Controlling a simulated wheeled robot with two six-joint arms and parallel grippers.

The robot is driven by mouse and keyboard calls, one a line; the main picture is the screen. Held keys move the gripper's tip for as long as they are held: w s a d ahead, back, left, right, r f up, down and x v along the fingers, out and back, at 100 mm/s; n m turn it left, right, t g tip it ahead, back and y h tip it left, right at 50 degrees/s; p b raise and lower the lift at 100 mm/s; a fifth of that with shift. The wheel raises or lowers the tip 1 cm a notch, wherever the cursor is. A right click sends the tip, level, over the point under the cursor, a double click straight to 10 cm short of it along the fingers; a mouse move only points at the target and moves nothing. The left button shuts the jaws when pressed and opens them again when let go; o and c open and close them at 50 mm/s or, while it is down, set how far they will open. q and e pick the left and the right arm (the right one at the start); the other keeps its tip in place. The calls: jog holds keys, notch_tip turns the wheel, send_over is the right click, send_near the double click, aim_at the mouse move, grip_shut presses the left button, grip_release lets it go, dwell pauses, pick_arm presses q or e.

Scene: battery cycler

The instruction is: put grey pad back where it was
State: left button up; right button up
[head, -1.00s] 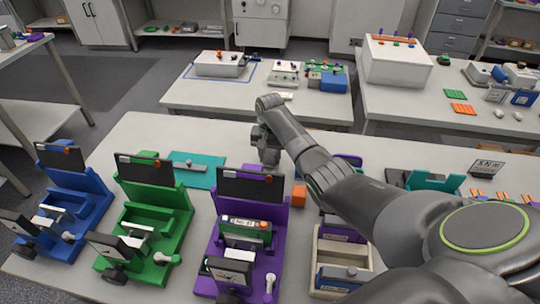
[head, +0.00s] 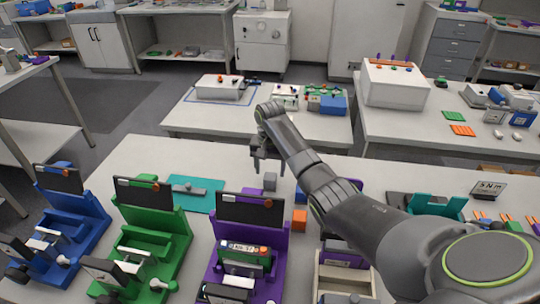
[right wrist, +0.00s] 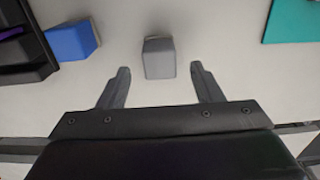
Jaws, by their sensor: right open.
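The grey pad appears to be a small grey block (head: 270,181) standing on the table behind the purple fixture. It also shows in the right wrist view (right wrist: 159,57), ahead of and between the fingers, with bare table around it. My right gripper (head: 267,170) is open and empty, beside and above the grey block. Its two spread fingers (right wrist: 160,82) show apart from the block in the right wrist view. My left gripper is not in view.
A blue block (right wrist: 73,41) and an orange block (head: 299,218) stand near the grey one. A teal mat (head: 203,205) lies to the left. Blue, green and purple fixtures (head: 250,213) line the front. Bare table lies behind the blocks.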

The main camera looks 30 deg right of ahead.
aim_at(270, 176)
notch_tip(270, 176, up, 7)
jog(key=shift+b, duration=0.3)
dwell(0.4)
